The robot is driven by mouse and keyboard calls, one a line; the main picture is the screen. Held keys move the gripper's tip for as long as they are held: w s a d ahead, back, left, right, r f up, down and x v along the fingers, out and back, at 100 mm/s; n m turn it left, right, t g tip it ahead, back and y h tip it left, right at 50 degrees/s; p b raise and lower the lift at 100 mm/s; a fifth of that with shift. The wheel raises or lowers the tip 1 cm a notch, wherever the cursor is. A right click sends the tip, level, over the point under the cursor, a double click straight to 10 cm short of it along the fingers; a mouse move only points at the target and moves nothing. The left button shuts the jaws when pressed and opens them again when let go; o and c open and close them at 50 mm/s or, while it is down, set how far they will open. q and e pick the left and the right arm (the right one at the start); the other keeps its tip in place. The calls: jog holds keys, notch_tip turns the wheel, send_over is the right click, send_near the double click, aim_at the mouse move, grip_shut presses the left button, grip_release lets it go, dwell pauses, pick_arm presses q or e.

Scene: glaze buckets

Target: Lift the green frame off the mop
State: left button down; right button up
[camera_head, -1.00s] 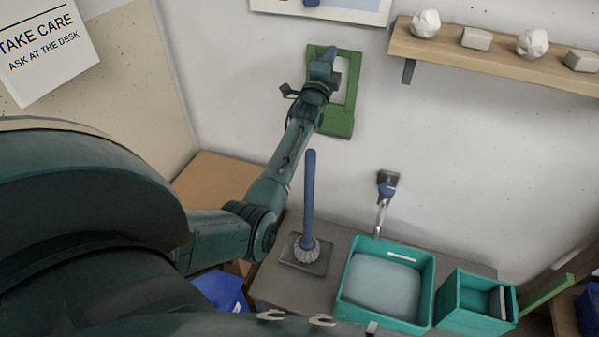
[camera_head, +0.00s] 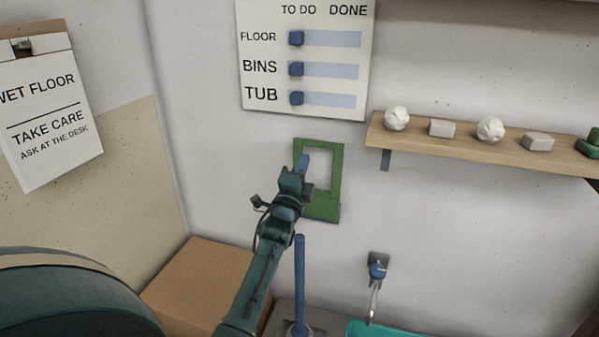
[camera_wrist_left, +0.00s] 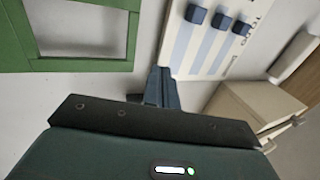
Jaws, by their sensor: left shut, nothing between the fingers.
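The green frame (camera_head: 325,207) is a rectangular ring with a wide lower part. It appears upright against the white wall, above the mop in the head view. The mop (camera_head: 300,275) stands upright with a blue handle; its head is mostly cut off at the bottom edge. The frame shows apart from the handle's top. My left gripper (camera_head: 304,164) is shut and empty, overlapping the frame's left side and opening in the head view. In the left wrist view, its fingers (camera_wrist_left: 163,88) are beside the frame (camera_wrist_left: 80,65), with wall between them. My right gripper is out of view.
A board with blue markers (camera_head: 305,110) hangs above the frame. A wooden shelf (camera_head: 470,145) with several pale objects juts out at right. A tap (camera_head: 377,272) is on the wall over a teal tub (camera_head: 385,329). A brown box (camera_head: 205,282) stands at lower left.

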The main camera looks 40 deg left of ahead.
pick_arm(q)
jog(key=shift+s+d, duration=0.25)
jog(key=shift+s, duration=0.45)
jog(key=shift+s+d, duration=0.2)
jog(key=shift+s, duration=0.5)
